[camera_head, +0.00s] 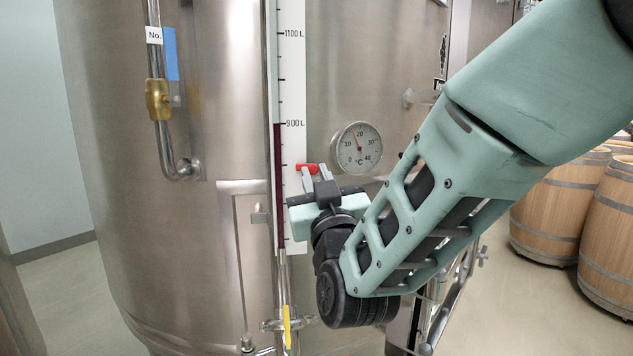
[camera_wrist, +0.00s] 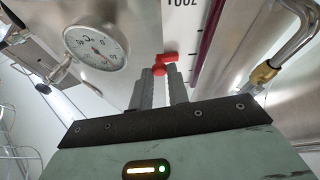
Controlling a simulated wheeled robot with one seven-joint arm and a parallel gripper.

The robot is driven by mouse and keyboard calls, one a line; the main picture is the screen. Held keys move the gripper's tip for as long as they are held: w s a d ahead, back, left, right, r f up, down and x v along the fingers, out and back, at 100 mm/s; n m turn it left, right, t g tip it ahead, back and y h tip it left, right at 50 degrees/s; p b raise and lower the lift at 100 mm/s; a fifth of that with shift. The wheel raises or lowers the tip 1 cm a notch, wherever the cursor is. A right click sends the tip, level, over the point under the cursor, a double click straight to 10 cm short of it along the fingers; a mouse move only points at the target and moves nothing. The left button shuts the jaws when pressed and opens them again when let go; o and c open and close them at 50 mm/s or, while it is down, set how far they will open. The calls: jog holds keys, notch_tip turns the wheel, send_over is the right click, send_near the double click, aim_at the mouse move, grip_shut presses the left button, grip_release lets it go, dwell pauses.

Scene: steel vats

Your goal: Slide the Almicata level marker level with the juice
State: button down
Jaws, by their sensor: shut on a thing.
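The red level marker (camera_head: 305,168) sits on the white scale (camera_head: 293,80) of the steel vat. The sight tube beside the scale holds dark red juice (camera_head: 278,190), whose top is near the 900 L mark. The marker is clearly below that top. My gripper (camera_head: 317,172) is shut on the marker, its fingertips partly hiding it. In the wrist view the marker (camera_wrist: 163,64) shows at the fingertips, with the juice tube (camera_wrist: 207,45) to its right. The name Almicata is not readable in either view.
A round thermometer (camera_head: 357,148) juts from the vat just right of the marker. A pipe with a brass valve (camera_head: 157,99) and a blue tag (camera_head: 171,54) are at the left. A yellow handle (camera_head: 287,325) is below the tube. Wooden barrels (camera_head: 556,210) stand at the right.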

notch_tip(320, 180, up, 8)
jog(key=p, duration=0.2)
jog(key=shift+f, duration=0.1)
jog(key=c, duration=1.3)
grip_release()
jog(key=b+v, duration=0.5)
jog(key=v, duration=1.2)
jog(key=shift+s+d+f, duration=0.15)
jog(key=shift+f, duration=0.05)
